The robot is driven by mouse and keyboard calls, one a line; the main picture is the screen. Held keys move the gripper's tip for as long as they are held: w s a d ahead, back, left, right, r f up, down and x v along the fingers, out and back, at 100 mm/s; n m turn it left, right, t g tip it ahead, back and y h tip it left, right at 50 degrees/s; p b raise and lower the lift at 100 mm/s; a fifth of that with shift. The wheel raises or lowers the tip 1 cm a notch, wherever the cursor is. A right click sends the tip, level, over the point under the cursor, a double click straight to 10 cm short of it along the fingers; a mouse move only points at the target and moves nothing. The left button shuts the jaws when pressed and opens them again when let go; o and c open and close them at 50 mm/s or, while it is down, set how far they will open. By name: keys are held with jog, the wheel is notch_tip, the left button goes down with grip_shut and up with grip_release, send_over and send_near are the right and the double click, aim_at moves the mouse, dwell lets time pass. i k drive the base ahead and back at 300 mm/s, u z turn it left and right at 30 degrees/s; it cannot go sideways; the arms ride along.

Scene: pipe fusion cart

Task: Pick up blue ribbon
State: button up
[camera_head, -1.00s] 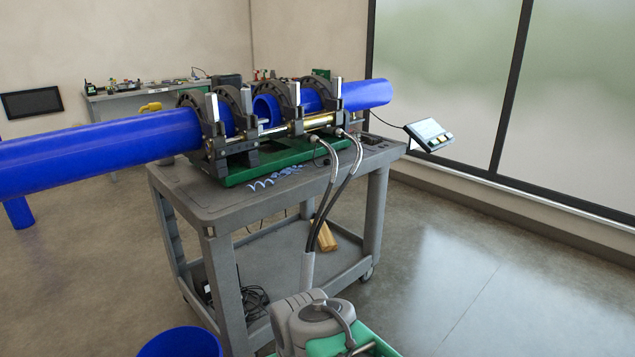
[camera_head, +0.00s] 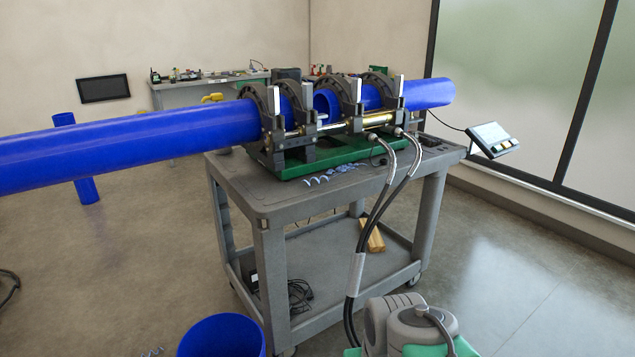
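A curly light-blue ribbon (camera_head: 318,181) lies on the top of the grey cart (camera_head: 262,199), in front of the green base of the pipe fusion machine (camera_head: 315,161). More pale blue curls (camera_head: 347,167) lie just to its right, close to the machine base. Another small curl (camera_head: 152,352) shows on the floor at the bottom edge, left of the blue bin. My gripper is not in view.
A long blue pipe (camera_head: 120,150) sticks out far left from the machine. Two black hoses (camera_head: 380,215) hang down the cart's front. A blue bin (camera_head: 222,337) stands on the floor before the cart. A control panel (camera_head: 491,138) is at the right. The floor at right is clear.

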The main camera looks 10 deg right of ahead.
aim_at(323, 176)
jog(key=z, duration=0.7)
jog(key=i, duration=1.85)
jog(key=u, duration=3.5)
